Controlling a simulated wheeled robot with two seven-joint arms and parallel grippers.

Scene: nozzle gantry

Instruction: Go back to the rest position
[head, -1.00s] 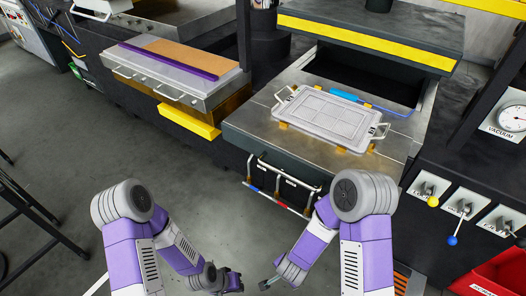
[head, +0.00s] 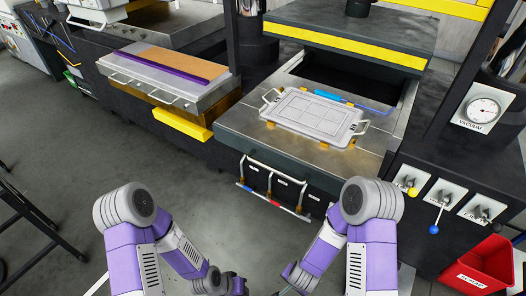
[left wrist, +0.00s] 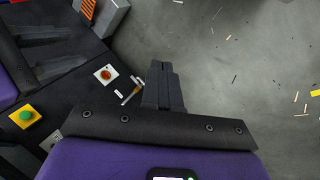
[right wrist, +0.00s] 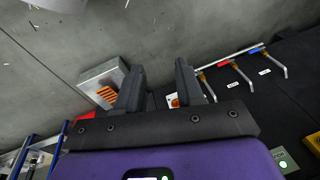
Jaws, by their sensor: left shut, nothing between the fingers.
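My left gripper (left wrist: 162,80) is shut and empty in the left wrist view, its two dark fingers together over the grey floor. In the head view the left arm hangs down, its gripper (head: 236,284) at the bottom edge and partly cut off. My right gripper (right wrist: 160,82) is open in the right wrist view, its fingers apart with nothing seen between them. In the head view the right gripper (head: 284,290) is at the bottom edge, mostly cut off. Both arms are bent in front of me, clear of the bench.
A grey tray (head: 310,112) with two handles lies on the metal gantry bed (head: 245,120). A bench with a corkboard-topped plate (head: 165,75) stands to the left. A red bin (head: 485,265) and lever panels are at the right. The floor (head: 100,165) at the left is mostly open.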

